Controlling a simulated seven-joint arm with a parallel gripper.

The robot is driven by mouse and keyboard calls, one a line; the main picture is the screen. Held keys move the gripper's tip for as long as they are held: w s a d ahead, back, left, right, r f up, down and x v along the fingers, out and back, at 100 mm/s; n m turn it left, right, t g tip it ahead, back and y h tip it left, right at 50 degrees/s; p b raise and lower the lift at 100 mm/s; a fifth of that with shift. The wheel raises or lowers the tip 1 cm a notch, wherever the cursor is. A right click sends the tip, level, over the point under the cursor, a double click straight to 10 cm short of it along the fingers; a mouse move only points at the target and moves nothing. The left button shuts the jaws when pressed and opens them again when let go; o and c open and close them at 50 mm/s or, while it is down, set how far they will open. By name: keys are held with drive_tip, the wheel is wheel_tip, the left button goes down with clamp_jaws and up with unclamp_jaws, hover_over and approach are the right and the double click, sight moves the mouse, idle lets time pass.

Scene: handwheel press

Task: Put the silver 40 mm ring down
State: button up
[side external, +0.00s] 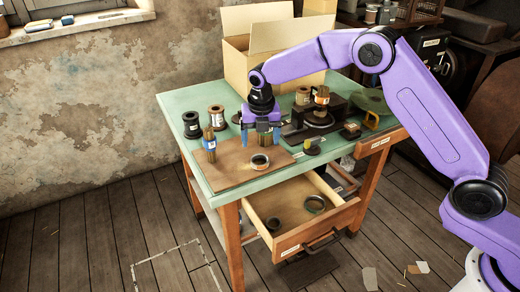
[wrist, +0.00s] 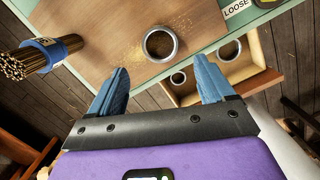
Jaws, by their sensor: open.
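A silver ring (side external: 260,163) lies flat on the brown board (side external: 228,172) near the front edge of the table. In the wrist view the ring (wrist: 160,44) shows whole, with the board visible through its hole. My gripper (side external: 261,142) is open and empty, its blue fingers pointing down just above and behind the ring. In the wrist view the gripper (wrist: 160,65) has its fingers spread wider than the ring, which sits beyond the fingertips. No finger appears to touch the ring.
A bundle of rods with a blue band (side external: 209,143) stands on the board's left. Spools (side external: 216,116), the press (side external: 320,112) and a cardboard box (side external: 262,45) stand farther back.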

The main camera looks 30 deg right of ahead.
drive_tip(key=r, duration=0.4)
drive_tip(key=shift+s+a+r, duration=0.1)
drive_tip(key=shift+s+a, duration=0.05)
drive_tip(key=shift+s, duration=0.15)
drive_tip(key=shift+s, duration=0.1)
drive_tip(key=s+d+r+m+y, duration=0.1)
drive_tip(key=s+r+m, duration=0.3)
drive_tip(key=s, duration=0.7)
drive_tip(key=s+d+r+m, duration=0.1)
drive_tip(key=s+r+m, duration=0.1)
drive_tip(key=s+m, duration=0.6)
drive_tip(key=s+d+m, duration=0.2)
drive_tip(key=s+d, duration=0.2)
drive_tip(key=s, duration=0.4)
drive_tip(key=s+d+f+m+g, duration=0.1)
drive_tip(key=s+d, duration=0.3)
drive_tip(key=s, duration=0.4)
drive_tip(key=s+d+m, duration=0.4)
drive_tip(key=s, duration=0.4)
drive_tip(key=shift+d+f, duration=0.15)
drive_tip(key=shift+d, duration=0.25)
drive_tip(key=shift+o, duration=0.5)
